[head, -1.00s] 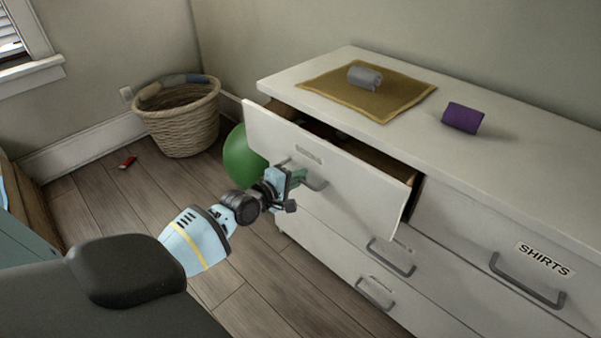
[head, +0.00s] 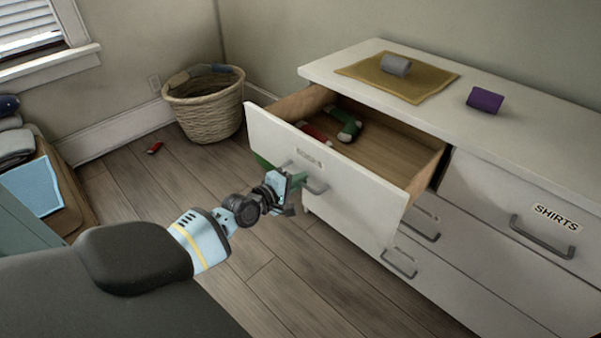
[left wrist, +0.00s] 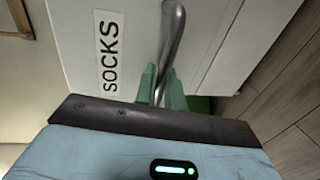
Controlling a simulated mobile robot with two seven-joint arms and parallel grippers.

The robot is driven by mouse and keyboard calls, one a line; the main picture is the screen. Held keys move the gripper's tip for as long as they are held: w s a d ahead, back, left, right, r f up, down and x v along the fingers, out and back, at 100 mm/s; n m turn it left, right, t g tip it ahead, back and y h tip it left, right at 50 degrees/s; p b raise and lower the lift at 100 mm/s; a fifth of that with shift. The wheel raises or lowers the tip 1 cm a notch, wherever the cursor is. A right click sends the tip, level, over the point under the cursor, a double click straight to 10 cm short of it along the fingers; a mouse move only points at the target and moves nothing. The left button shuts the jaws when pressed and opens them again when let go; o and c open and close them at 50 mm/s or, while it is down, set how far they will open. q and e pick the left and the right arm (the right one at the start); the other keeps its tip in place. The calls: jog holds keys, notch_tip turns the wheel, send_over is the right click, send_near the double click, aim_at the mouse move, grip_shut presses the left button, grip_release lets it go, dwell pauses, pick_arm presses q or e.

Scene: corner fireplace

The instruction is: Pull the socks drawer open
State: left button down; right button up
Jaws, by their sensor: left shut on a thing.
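The socks drawer (head: 370,187) is the top left drawer of the white dresser and stands well out from it. Inside it I see a green rolled sock pair (head: 346,126) and a red and white one (head: 314,133). Its SOCKS label (left wrist: 108,55) reads clearly in the left wrist view. My left gripper (head: 298,185) is shut on the drawer's grey bar handle (head: 317,187); in the left wrist view the green fingers (left wrist: 161,88) sit either side of the handle (left wrist: 173,35). My right gripper is not in view.
On the dresser top (head: 349,58) lie a tan mat (head: 427,88) with a grey roll (head: 396,65) and a purple roll (head: 485,100). A shirts drawer (head: 529,217) is at right. A wicker basket (head: 209,112) and a small red item (head: 154,148) are on the floor.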

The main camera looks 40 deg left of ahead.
pick_arm(q)
jog(key=shift+s, duration=0.65)
jog(key=c, duration=1.6)
grip_release()
jog(key=shift+o, duration=0.2)
jog(key=shift+s, duration=0.1)
jog(key=p+v, duration=0.2)
jog(key=v, duration=0.5)
jog(key=shift+s, duration=0.35)
jog(key=shift+a+r, duration=0.1)
jog(key=shift+a, duration=0.05)
